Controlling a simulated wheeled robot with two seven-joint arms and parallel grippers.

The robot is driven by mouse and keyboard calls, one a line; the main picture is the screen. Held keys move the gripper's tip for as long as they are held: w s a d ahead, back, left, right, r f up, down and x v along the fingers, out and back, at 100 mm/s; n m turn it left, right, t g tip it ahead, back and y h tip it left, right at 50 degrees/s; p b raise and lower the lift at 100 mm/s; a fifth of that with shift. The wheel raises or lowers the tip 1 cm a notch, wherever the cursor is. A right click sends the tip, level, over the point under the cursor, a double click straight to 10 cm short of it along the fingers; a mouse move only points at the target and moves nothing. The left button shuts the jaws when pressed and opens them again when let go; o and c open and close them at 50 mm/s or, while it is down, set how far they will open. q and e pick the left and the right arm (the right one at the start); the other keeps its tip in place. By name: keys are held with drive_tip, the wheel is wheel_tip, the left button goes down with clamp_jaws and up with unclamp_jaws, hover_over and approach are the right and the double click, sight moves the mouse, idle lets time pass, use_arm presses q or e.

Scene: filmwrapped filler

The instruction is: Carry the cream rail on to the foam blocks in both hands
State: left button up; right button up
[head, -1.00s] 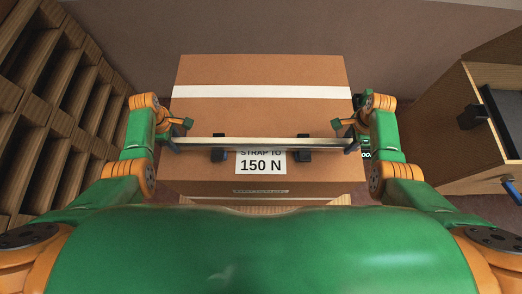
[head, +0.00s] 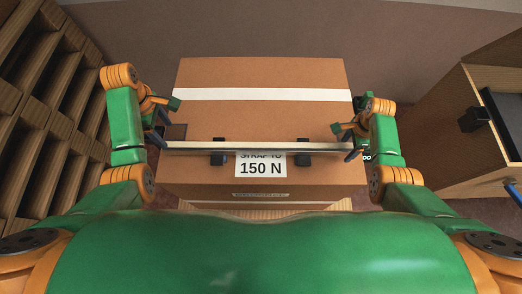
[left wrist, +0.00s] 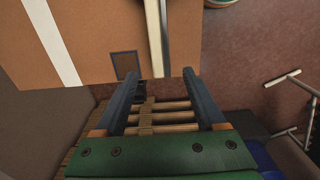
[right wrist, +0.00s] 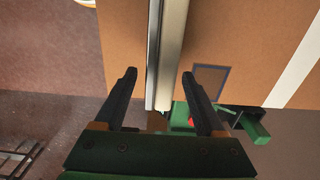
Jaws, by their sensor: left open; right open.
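The cream rail (head: 255,146) lies level across two black foam blocks, the left one (head: 218,159) and the right one (head: 303,159), on the brown box. My left gripper (head: 165,121) is open and empty, off the rail's left end. In the left wrist view the rail's end (left wrist: 155,40) points between its spread fingers. My right gripper (head: 344,142) is open at the rail's right end. In the right wrist view the rail (right wrist: 166,50) runs in between its fingers, with gaps on both sides.
The large brown box (head: 265,75) has a white stripe and a "150 N" label (head: 261,168). Wooden shelving (head: 50,120) stands close on the left. A wooden cabinet (head: 445,155) with a dark top stands on the right.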

wheel_tip(320, 180, up, 12)
idle(0.4)
